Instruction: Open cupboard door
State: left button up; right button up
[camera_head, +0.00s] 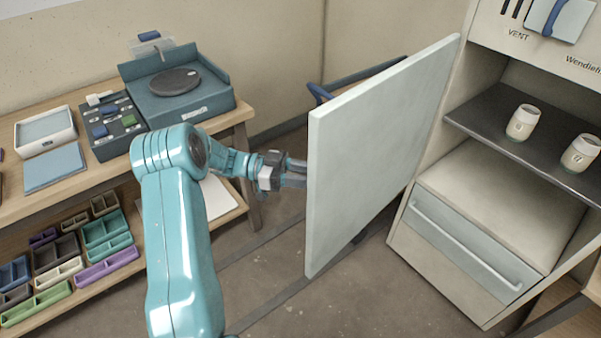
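The pale cupboard door (375,150) stands wide open, swung out from the left side of the cupboard (570,85). Its hinged side is at the right, and its free edge (311,200) faces left toward me. My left gripper (293,174) is at this free edge, about halfway up. Its fingers point right and their tips pass out of sight at the door's far face. I cannot tell whether they touch or grip anything. No door handle is clearly visible. My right gripper is not in view.
Inside the cupboard are a dark shelf (490,105) with two pale jars (522,122) and a drawer unit (470,245). A wooden bench (230,118) with trays and a turntable box (180,90) stands left. A blue-railed object (365,75) is behind the door. Floor between is clear.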

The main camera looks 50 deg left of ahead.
pick_arm(q)
jog(key=b+v, duration=0.1)
jog(key=v, duration=1.5)
jog(key=shift+b, duration=0.4)
jog(key=shift+a, duration=0.15)
